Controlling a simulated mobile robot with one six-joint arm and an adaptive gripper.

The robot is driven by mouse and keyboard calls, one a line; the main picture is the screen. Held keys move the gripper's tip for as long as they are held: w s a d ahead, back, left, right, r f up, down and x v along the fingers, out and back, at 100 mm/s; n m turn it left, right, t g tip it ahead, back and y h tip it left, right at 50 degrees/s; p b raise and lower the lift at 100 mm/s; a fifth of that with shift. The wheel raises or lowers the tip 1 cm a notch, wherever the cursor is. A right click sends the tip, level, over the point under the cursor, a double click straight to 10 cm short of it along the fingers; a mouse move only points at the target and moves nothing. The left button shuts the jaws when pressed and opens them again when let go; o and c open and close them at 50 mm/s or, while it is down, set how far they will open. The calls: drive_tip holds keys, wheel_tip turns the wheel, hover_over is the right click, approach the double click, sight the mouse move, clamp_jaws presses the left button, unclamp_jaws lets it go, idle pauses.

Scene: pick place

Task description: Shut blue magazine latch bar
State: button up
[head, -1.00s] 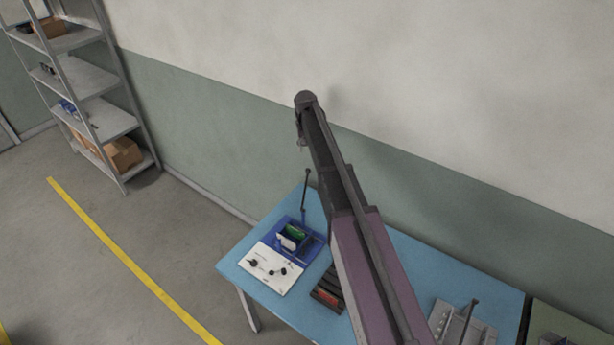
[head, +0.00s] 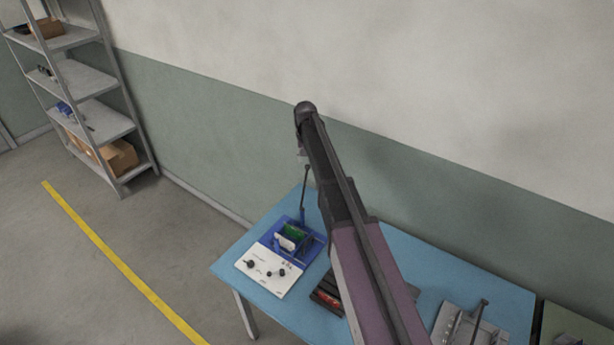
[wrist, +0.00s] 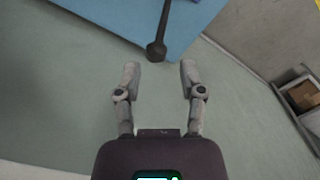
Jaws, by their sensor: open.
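The blue magazine (head: 314,249) sits on the light blue table, with a green board and a white piece standing in it. A thin dark bar (head: 303,205) rises from its back side and looks like the latch bar; it stands up, with a knob at its top. In the wrist view the bar's knobbed end (wrist: 156,50) shows just beyond the gap between my fingertips, apart from both. My gripper (wrist: 160,71) is open and empty. In the head view only a small part of it shows, hanging from the arm's end close above the bar's top.
A white panel with black knobs (head: 268,272) adjoins the magazine's front. A dark tray with red contents (head: 326,296) lies to the right, partly behind my arm. A grey fixture with an upright handle (head: 466,326) stands farther right. The wall is close behind the table.

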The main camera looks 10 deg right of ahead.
sight(307, 171)
drive_tip(key=shift+f+b, duration=2.75)
drive_tip(key=shift+f, duration=0.3)
clamp_jaws()
drive_tip(key=shift+d, duration=0.15)
